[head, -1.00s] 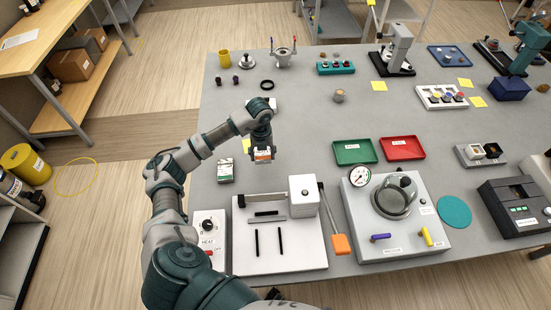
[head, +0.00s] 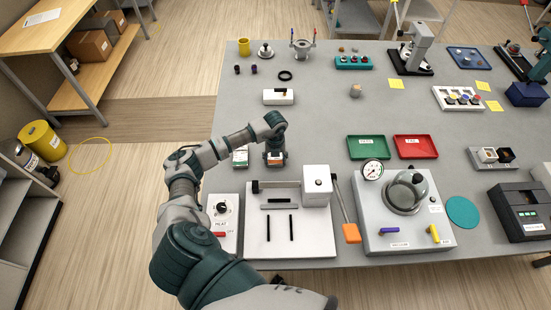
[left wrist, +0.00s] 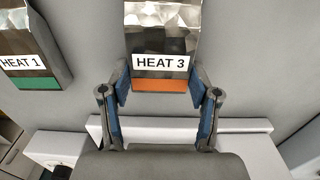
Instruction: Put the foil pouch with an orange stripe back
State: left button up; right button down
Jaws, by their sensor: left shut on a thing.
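The foil pouch with an orange stripe, labelled HEAT 3, shows in the left wrist view (left wrist: 162,50) and as a small orange-and-white patch in the head view (head: 275,160). My left gripper (head: 274,152) is shut on its striped end; its blue-padded fingers (left wrist: 160,95) sit at both sides of the stripe. It is just behind the white platform device. Whether the pouch touches the table is unclear. A second foil pouch with a green stripe, HEAT 1 (head: 240,157), stands to the left, apart from it, and also shows in the left wrist view (left wrist: 28,50). My right gripper is not in view.
The white platform device (head: 262,245) with an orange-handled lever is in front of the gripper. A HEAT control box (head: 223,222) is left of it. A white slotted block (head: 270,100) stands farther back. Green (head: 367,155) and red (head: 415,154) trays lie right.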

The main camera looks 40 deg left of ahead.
aim_at(275, 159)
pick_arm(q)
jog(key=o, duration=1)
jog(key=shift+a+f, duration=0.1)
jog(key=shift+f, duration=0.05)
jog(key=shift+o, duration=1.4)
jog(key=shift+a, duration=0.2)
jog(key=shift+d, duration=0.1)
jog(key=shift+r, duration=0.2)
jog(key=shift+w+d+r, duration=0.1)
jog(key=shift+r, duration=0.25)
notch_tip(275, 159, up, 11)
jog(key=b, duration=0.1)
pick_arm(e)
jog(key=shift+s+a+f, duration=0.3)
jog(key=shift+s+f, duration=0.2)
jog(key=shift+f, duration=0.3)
pick_arm(q)
jog(key=shift+r, duration=0.15)
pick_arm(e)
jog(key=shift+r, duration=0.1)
